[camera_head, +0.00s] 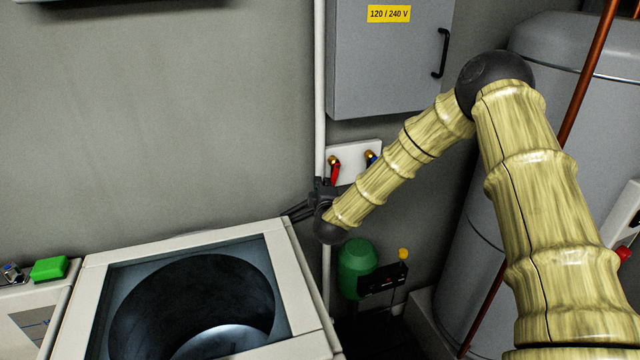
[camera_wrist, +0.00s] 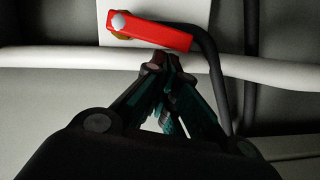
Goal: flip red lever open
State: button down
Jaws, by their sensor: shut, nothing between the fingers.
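The red lever (camera_head: 335,172) is on a brass valve on a white wall plate, below the grey electrical box; in the head view it hangs down from its pivot. In the wrist view the red lever (camera_wrist: 150,31) runs from its pivot at the upper left, slanting slightly down to the right. My gripper (camera_wrist: 166,62) is shut and empty, its fingertips just below the lever in that picture; I cannot tell whether they touch it.
A blue-handled valve (camera_head: 371,158) sits right of the red lever, partly behind my arm. A white vertical pipe (camera_head: 319,90) runs beside the plate. An open-topped washer (camera_head: 300,280) stands below left. A green container (camera_head: 357,262) and grey tank (camera_head: 470,220) are at the right.

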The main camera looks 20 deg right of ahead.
jog(key=shift+f, duration=0.15)
jog(key=shift+s+a+f+n+b, duration=0.1)
jog(key=shift+a+f+n+b, duration=0.25)
jog(key=shift+f+b, duration=0.5)
jog(key=shift+d+r+b, duration=0.1)
jog(key=shift+d+b, duration=0.1)
jog(key=shift+b, duration=0.3)
jog(key=shift+d+r+n+b, duration=0.1)
jog(key=shift+d+n+b, duration=0.05)
jog(key=shift+n+b, duration=0.15)
jog(key=shift+d+r+n+t+b, duration=0.15)
jog(key=shift+d+n+t+b, duration=0.15)
jog(key=shift+d+n+b, duration=0.5)
jog(key=shift+a, duration=0.25)
